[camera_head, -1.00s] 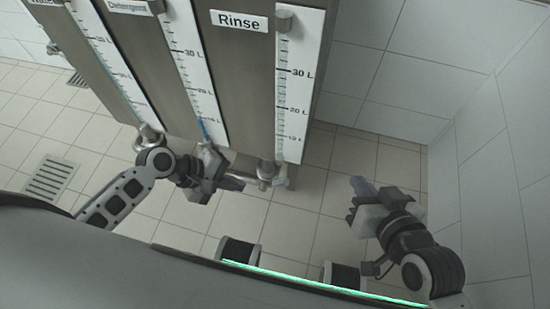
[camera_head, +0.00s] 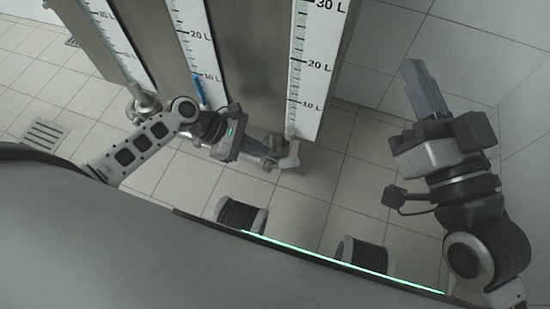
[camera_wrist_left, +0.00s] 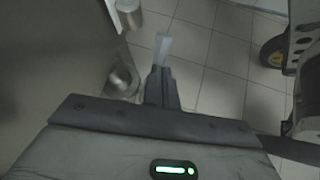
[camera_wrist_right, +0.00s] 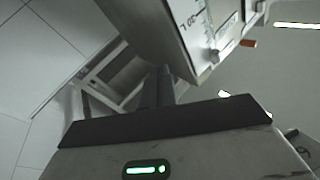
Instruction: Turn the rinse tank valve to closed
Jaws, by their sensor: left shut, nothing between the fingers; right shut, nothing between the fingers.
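The rinse tank's gauge strip (camera_head: 318,70) is the rightmost in the head view; its name label is out of frame now. Its valve (camera_head: 288,156), with a pale handle, sits at the bottom front. My left gripper (camera_head: 262,151) is shut and empty beside the valve, on its left. In the left wrist view its shut fingers (camera_wrist_left: 162,85) point at a pale flat handle (camera_wrist_left: 163,47); whether they touch cannot be told. My right gripper (camera_head: 424,88) is shut and empty, raised right of the tank. Its closed fingers (camera_wrist_right: 158,88) also show in the right wrist view.
Two other gauge strips (camera_head: 192,40) stand to the left, one with a blue marker (camera_head: 198,90). A metal fitting (camera_head: 143,106) is under the leftmost strip. A floor drain (camera_head: 44,133) lies at left. Tiled floor is clear between the tank and my right arm.

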